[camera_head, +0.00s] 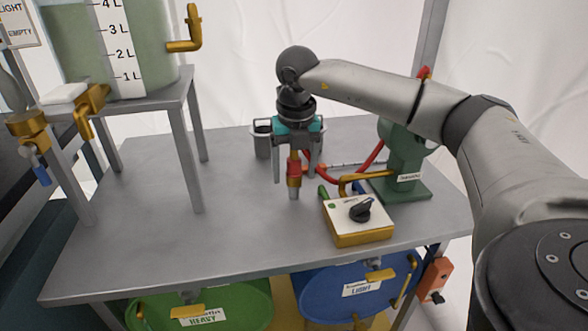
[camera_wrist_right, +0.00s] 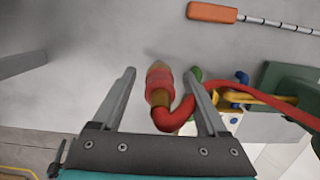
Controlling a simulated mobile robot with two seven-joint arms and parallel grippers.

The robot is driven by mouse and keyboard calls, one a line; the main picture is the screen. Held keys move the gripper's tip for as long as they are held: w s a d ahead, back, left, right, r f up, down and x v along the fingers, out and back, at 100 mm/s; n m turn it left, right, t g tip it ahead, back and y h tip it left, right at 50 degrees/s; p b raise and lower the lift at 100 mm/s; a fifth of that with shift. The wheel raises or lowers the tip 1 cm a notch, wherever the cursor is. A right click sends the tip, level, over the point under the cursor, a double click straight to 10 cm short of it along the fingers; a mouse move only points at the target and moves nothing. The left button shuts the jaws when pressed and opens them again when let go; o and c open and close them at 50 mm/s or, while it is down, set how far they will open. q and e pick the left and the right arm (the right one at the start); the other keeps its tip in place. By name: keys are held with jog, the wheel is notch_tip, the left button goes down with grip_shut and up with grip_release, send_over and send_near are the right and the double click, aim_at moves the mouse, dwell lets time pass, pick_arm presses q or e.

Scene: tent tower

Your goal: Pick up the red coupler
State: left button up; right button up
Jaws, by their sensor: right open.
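The red coupler (camera_head: 294,170) is a short red and brass fitting over the grey table, with a red hose (camera_head: 370,158) near it. In the right wrist view the coupler (camera_wrist_right: 158,80) shows between the finger tips, and its red hose bends off to the right. My right gripper (camera_head: 295,176) points down with one finger on each side of the coupler. It is open, and a gap shows beside the coupler in the wrist view (camera_wrist_right: 159,73). Whether a finger touches it I cannot tell. My left gripper is not in view.
A yellow control box (camera_head: 358,220) with a black knob and a green pump stand (camera_head: 403,150) stand right of the coupler. An orange-handled tool (camera_wrist_right: 212,12) lies beyond it. A tank stand (camera_head: 185,130) is at left. The table's front left is clear.

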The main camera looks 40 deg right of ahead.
grip_shut()
dwell(0.5)
jog(key=shift+r, duration=0.1)
